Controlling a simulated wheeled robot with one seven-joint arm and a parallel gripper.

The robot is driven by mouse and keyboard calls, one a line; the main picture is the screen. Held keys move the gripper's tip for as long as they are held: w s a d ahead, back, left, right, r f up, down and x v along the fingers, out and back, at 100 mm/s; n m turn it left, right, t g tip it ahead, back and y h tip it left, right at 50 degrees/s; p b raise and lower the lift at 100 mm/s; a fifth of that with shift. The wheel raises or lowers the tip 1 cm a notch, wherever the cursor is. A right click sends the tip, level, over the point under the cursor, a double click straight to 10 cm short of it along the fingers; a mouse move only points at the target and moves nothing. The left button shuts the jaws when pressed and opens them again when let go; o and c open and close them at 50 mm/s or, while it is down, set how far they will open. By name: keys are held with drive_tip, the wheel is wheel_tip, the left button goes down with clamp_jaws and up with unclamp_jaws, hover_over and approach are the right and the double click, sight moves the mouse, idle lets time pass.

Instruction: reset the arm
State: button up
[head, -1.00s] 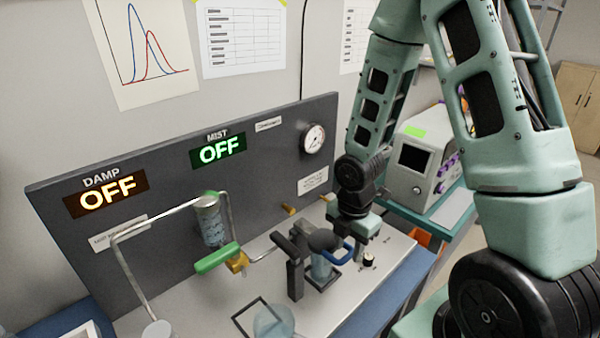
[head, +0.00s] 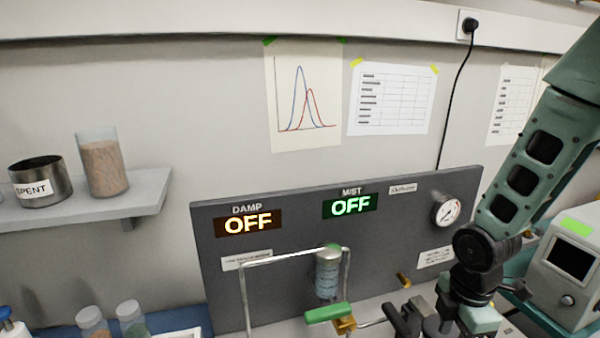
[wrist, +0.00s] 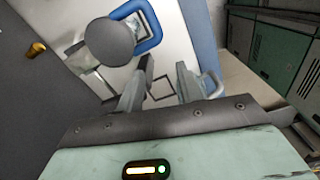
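My gripper (head: 470,322) hangs at the lower right of the head view, in front of the grey panel, with its fingers cut off by the bottom edge. In the wrist view my gripper (wrist: 165,78) has its two fingers apart, with nothing held between them. A dark round knob (wrist: 110,40) and a blue loop handle (wrist: 150,28) lie just beyond the fingers in that view. I cannot tell how far the fingertips are from them.
The grey panel (head: 300,230) carries DAMP and MIST signs, both reading OFF, and a gauge (head: 446,209). A green-handled valve (head: 328,312) sits under a glass column (head: 327,275). A shelf (head: 90,208) at left holds a SPENT tin (head: 40,182) and a jar (head: 102,165).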

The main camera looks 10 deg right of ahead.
drive_tip(key=s+a+r+m+b, duration=0.1)
drive_tip(key=s+a+r+m, duration=0.3)
drive_tip(key=s+a, duration=0.3)
drive_tip(key=s+a+r+m+b, duration=0.2)
drive_tip(key=s+a+r+m, duration=0.2)
drive_tip(key=s+a, duration=0.3)
drive_tip(key=a+m, duration=0.1)
drive_tip(key=a, duration=0.2)
drive_tip(key=shift+a+r+m+y+b, duration=0.25)
drive_tip(key=shift+a+m+y+b, duration=0.05)
drive_tip(key=shift+a+m+y, duration=0.1)
drive_tip(key=shift+f, duration=0.1)
